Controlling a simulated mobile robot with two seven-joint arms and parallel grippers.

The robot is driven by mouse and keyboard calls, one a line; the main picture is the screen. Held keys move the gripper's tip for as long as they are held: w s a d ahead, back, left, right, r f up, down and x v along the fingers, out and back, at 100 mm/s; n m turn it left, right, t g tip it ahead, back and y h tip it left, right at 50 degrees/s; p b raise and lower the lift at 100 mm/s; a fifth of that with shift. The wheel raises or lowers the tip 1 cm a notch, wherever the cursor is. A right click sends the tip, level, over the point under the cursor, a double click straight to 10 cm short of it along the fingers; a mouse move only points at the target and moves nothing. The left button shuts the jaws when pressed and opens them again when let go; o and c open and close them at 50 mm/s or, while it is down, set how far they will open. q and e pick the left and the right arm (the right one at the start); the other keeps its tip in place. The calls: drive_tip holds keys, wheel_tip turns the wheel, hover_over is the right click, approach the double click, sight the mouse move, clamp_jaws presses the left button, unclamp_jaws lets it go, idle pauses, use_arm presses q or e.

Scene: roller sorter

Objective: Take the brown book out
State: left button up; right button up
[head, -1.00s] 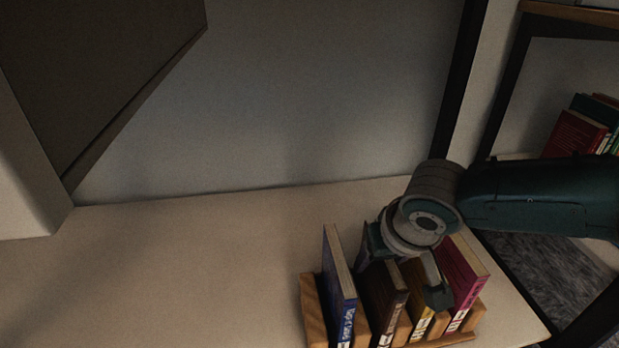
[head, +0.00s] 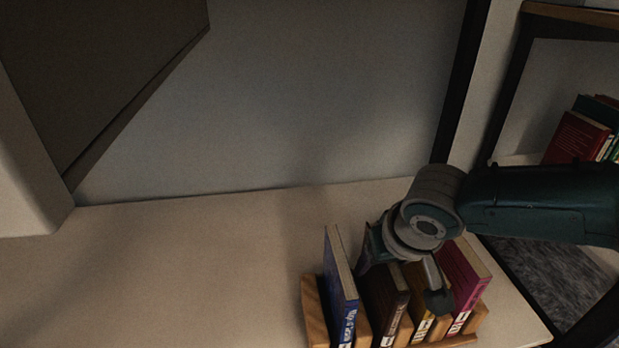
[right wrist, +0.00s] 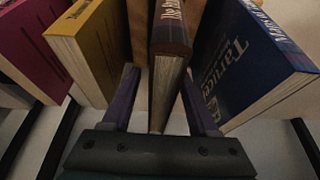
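The brown book (head: 388,305) stands upright in a wooden rack (head: 316,312) on the table, between a blue book (head: 342,290) and a yellow book (head: 422,318). My right gripper (head: 405,278) is over the rack at the brown book. In the right wrist view the open fingers of the right gripper (right wrist: 160,105) are on either side of the brown book (right wrist: 167,75), with a visible gap on the left side. One finger is mostly hidden in the head view. My left gripper is not in view.
A magenta book (head: 465,275) stands at the rack's right end. The table (head: 190,270) is clear left of the rack. A shelf with red and green books (head: 580,135) is at the far right. A dark panel (head: 100,70) hangs at the upper left.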

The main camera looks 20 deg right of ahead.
clamp_jaws()
idle(1.3)
